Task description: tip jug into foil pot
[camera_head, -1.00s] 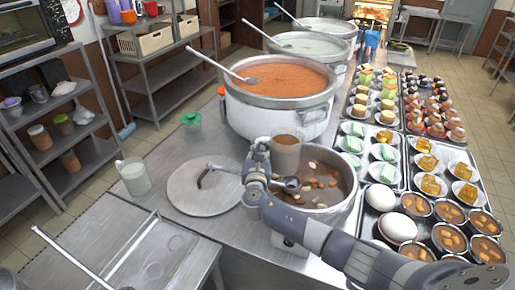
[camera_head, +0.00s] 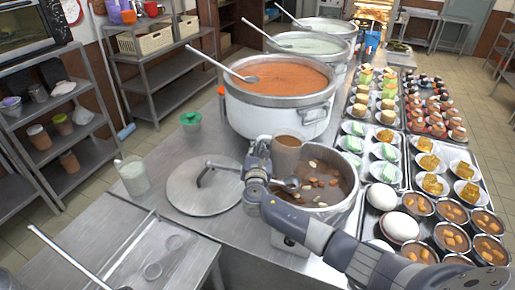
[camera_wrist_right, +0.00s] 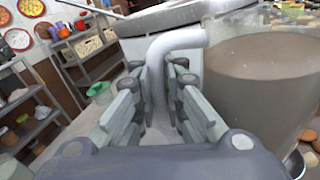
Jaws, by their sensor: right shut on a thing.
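The jug (camera_head: 286,157), brown and see-through, is held roughly upright above the near pot with brown broth. It also fills the right of the right wrist view (camera_wrist_right: 262,95). My right gripper (camera_head: 260,158) is shut on the jug's pale curved handle, which shows between its fingers (camera_wrist_right: 160,85) in the wrist view. The near pot (camera_head: 350,207) is a wide metal pot of brown liquid with floating chunks; I take it as the foil pot. My right wrist covers part of its near-left side. My left gripper is not in view.
A round lid (camera_head: 190,194) lies left of the near pot. A larger pot of orange congee (camera_head: 290,116) with a ladle stands behind. Trays of bowls crowd the right.

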